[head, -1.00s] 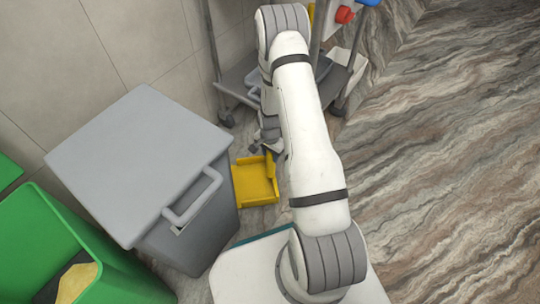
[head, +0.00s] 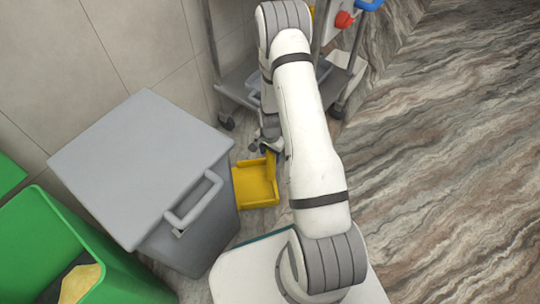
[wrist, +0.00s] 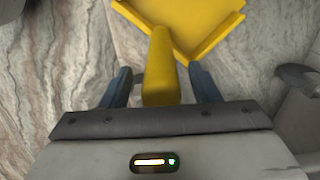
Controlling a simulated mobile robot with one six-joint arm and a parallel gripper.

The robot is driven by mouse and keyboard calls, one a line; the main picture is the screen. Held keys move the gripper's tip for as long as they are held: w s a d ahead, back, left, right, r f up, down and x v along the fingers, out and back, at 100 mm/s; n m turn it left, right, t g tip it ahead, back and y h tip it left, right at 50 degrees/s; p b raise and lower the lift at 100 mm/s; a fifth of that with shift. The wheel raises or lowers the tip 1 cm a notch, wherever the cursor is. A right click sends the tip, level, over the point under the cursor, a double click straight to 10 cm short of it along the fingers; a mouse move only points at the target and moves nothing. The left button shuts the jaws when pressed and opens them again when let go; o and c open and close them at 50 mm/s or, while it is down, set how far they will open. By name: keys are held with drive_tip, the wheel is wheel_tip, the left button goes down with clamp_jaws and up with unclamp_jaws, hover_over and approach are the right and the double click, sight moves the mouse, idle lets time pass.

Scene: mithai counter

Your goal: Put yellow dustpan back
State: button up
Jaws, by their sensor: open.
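The yellow dustpan (head: 256,184) lies on the floor between the grey bin and my arm in the head view. In the wrist view the dustpan's pan (wrist: 190,22) is at the top, and its handle (wrist: 161,68) points toward my gripper. My gripper (wrist: 162,88) is open, with one dark finger on each side of the handle and a gap to each. In the head view my gripper (head: 266,143) is just beyond the dustpan, partly hidden by my arm.
A grey lidded bin (head: 140,165) stands close on the left, with a green bin (head: 60,250) in front of it. A wheeled metal cart (head: 235,85) stands behind my gripper. The marbled floor (head: 440,170) on the right is clear.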

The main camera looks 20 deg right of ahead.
wheel_tip(320, 180, up, 9)
drive_tip(key=p, duration=0.3)
drive_tip(key=shift+r, duration=0.2)
drive_tip(key=s+a+r+n, duration=0.2)
drive_tip(key=r, duration=0.8)
drive_tip(key=s+a+r+n, duration=0.2)
drive_tip(key=s+r+n, duration=0.1)
drive_tip(key=r, duration=0.7)
drive_tip(key=s+a+r+n, duration=0.1)
drive_tip(key=s+r+n, duration=0.2)
drive_tip(key=s+r, duration=0.4)
drive_tip(key=s+a+r+n+t, duration=0.1)
drive_tip(key=s+a+r+n, duration=0.1)
drive_tip(key=s+r, duration=0.4)
drive_tip(key=s+n, duration=0.1)
drive_tip(key=s, duration=0.2)
drive_tip(key=shift+s+a+r, duration=0.3)
drive_tip(key=shift+r, duration=0.05)
drive_tip(key=shift+w, duration=0.1)
drive_tip(key=shift+c, duration=0.6)
